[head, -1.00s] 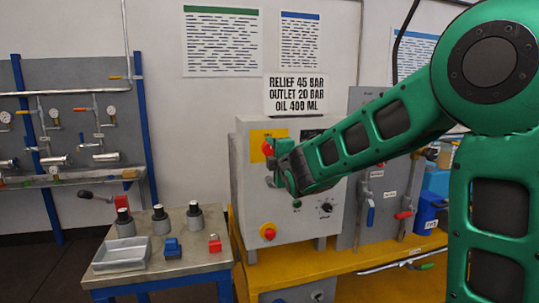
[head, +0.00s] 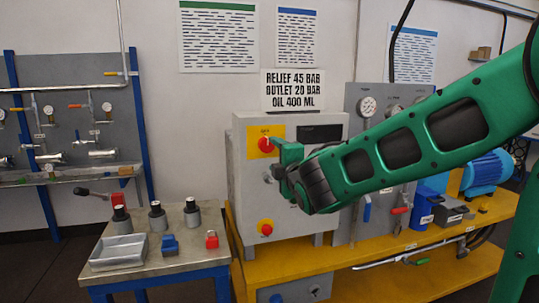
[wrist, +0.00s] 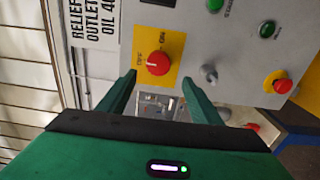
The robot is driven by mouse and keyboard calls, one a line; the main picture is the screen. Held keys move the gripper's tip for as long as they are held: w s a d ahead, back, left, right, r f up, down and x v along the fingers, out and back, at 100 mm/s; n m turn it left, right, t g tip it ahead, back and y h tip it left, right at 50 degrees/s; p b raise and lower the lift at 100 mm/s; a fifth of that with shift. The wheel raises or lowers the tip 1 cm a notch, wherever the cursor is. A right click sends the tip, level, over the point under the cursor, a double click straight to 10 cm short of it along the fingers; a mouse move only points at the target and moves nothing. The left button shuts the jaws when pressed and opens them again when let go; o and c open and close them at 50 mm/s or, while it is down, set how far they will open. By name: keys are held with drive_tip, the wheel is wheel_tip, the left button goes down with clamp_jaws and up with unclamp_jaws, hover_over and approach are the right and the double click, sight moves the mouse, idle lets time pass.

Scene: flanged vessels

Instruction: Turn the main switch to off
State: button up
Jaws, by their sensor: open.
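The main switch (head: 266,145) is a round red knob on a yellow plate, high on the front of the grey control cabinet (head: 286,218). In the wrist view the red knob (wrist: 158,63) shows large, with OFF and ON labels beside it; I cannot tell for sure which one it points to. My gripper (wrist: 159,82) is open and empty. In that view the knob appears between and just beyond the two fingertips, with no contact visible. In the head view my gripper (head: 279,150) is just right of the knob, in front of the cabinet.
A red emergency button (head: 266,228) on yellow sits lower on the cabinet. A grey selector (wrist: 208,74) and a green button (wrist: 268,29) are also on the panel. A small table (head: 180,262) holds a tray, grey parts and a red padlock (head: 211,239).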

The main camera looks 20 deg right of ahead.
drive_tip(key=shift+s, duration=1.1)
